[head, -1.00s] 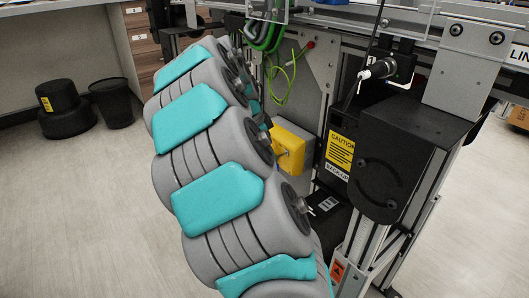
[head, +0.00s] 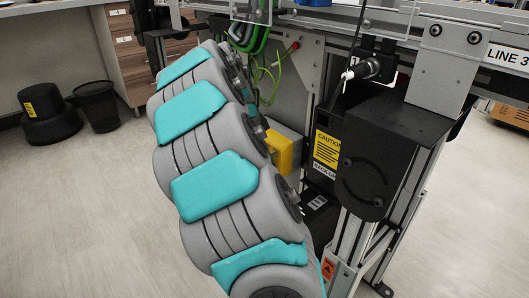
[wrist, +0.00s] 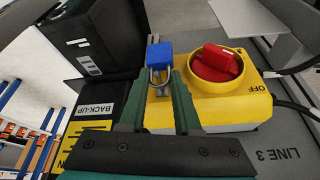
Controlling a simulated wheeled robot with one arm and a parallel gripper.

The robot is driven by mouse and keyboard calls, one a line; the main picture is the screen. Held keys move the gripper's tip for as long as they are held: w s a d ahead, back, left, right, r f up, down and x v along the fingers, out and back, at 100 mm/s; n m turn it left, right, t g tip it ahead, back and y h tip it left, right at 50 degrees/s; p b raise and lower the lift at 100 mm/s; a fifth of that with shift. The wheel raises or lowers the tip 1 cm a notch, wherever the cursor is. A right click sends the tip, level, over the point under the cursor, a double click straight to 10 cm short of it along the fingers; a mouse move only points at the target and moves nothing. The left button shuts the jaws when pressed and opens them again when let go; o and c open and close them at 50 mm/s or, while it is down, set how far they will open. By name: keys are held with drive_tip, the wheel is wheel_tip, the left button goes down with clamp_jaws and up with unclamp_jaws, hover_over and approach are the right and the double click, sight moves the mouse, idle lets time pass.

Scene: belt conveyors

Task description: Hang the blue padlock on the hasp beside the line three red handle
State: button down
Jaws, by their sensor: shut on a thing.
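In the wrist view, the blue padlock (wrist: 159,56) is at the tips of my gripper (wrist: 158,80). The gripper's green fingers are shut on it, with its metal shackle between them. A grey metal strip, seemingly the hasp (wrist: 153,40), shows behind the padlock, left of the yellow switch box (wrist: 222,105). I cannot tell whether the shackle touches or passes through it. The red handle (wrist: 216,63) is on that box, by the word OFF, right of the padlock. In the head view, my arm hides the gripper, padlock and handle; part of the yellow box (head: 281,153) shows.
A LINE 3 label (wrist: 278,154) is on the grey panel below the box. A black BACK-UP unit (wrist: 101,105) stands close on the left of the fingers. A dark cable (wrist: 292,103) leaves the box on the right. Open floor (head: 90,220) lies left of my arm.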

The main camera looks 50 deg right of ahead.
idle(0.4)
drive_tip(key=c, duration=0.5)
unclamp_jaws()
drive_tip(key=shift+c, duration=0.2)
drive_tip(key=s+v, duration=0.1)
drive_tip(key=v, duration=0.6)
drive_tip(key=shift+w+r, duration=0.35)
drive_tip(key=shift+w, duration=0.2)
drive_tip(key=shift+a, duration=0.25)
